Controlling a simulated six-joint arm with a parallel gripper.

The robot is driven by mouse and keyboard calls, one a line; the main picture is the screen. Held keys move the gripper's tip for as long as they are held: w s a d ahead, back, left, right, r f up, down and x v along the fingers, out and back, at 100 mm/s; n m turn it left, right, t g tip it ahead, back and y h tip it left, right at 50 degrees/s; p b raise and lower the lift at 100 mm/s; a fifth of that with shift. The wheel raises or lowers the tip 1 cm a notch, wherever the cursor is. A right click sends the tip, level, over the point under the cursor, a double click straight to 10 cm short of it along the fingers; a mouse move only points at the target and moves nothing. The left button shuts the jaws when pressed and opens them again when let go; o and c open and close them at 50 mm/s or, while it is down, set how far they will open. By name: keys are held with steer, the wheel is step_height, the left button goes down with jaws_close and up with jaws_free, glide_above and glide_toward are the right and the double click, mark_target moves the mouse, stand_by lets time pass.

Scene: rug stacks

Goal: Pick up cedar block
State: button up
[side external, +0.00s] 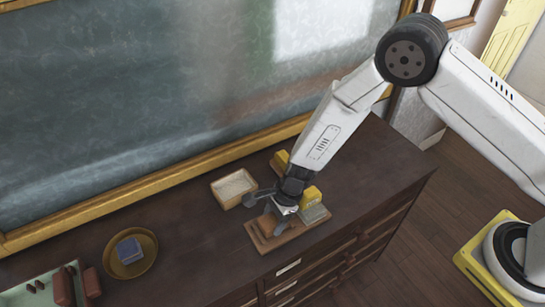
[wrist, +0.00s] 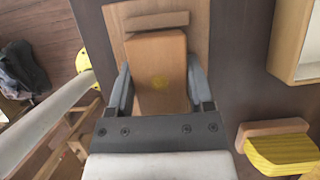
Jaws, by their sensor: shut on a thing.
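In the side external view my gripper (side external: 284,212) is low over a wooden board (side external: 292,236) on the cabinet top. I cannot tell whether the block touches the board.
A yellow block (side external: 312,194) and a grey-green block (side external: 315,214) are close right of my gripper. An open wooden box (side external: 248,200) is behind left. A round dish (side external: 151,243) with a blue block (side external: 129,250) stands farther left. The chalkboard (side external: 130,90) rises behind.

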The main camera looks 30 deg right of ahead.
steer(key=shift+r, duration=0.75)
steer(key=s+d+r, duration=0.6)
steer(key=s+r, duration=0.5)
steer(key=s, duration=0.1)
steer(key=shift+s, duration=0.3)
